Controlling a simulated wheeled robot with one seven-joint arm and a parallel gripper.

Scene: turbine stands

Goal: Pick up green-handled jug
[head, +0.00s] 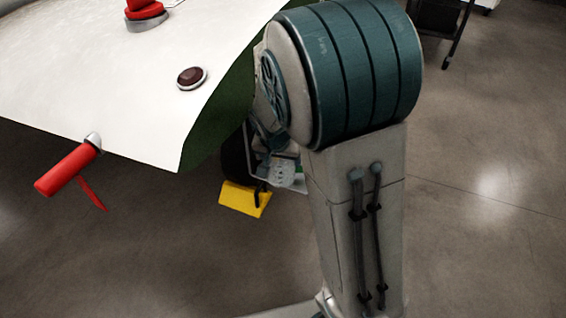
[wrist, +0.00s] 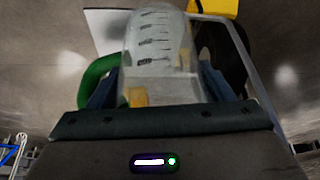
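The jug is clear with dark measuring marks; in the wrist view its body (wrist: 155,45) stands between my two fingers and its green handle (wrist: 97,80) curves out on the left. My gripper (wrist: 160,85) has its dark blue fingers spread on either side of the jug, with little or no gap seen. Whether they press on it cannot be told. In the head view the jug (head: 283,172) shows only partly, low behind my arm, and most of my gripper is hidden there.
A large white curved surface (head: 110,80) with a red fitting (head: 67,168) fills the upper left. Open concrete floor lies to the right.

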